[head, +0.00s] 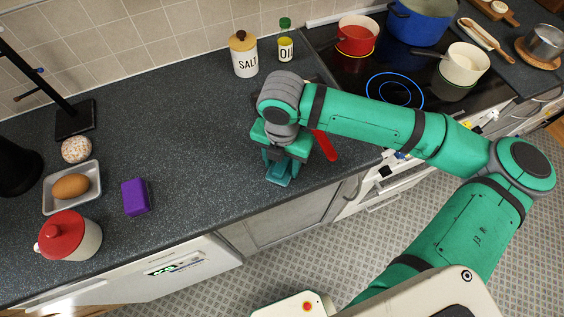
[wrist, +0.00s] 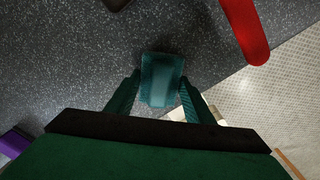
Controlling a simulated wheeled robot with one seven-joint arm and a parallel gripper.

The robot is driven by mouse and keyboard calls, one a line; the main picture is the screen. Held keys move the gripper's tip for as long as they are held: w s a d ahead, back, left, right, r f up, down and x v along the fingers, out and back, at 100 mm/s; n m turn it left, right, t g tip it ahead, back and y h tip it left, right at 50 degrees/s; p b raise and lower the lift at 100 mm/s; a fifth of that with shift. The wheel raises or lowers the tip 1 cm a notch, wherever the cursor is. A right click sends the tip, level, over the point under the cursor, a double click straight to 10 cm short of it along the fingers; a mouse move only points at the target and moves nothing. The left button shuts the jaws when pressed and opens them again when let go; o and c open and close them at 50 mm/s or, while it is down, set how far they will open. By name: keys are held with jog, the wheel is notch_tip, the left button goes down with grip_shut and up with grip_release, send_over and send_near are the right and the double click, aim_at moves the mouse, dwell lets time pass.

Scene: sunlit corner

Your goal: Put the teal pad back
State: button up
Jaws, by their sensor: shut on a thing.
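The teal pad (wrist: 161,80) is a small block held between the two fingers of my gripper (wrist: 155,90). In the head view my gripper (head: 278,168) points down near the front edge of the counter, with the teal pad (head: 280,173) at its tips. The wrist view shows both fingers against the pad's sides. I cannot tell whether the pad touches the counter. My arm hides part of the counter behind it.
A red utensil (head: 325,145) lies right beside my gripper. A purple block (head: 136,197), a tray (head: 90,187) with a brown egg and a red-lidded jar (head: 70,236) are at left. A salt jar (head: 243,55) and oil bottle (head: 285,45) stand behind. The counter's middle is clear.

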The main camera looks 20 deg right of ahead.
aim_at(282, 164)
jog(key=shift+f, duration=0.2)
jog(key=o, duration=1)
jog(key=shift+r, duration=0.1)
notch_tip(282, 164, up, 12)
jog(key=shift+r, duration=0.1)
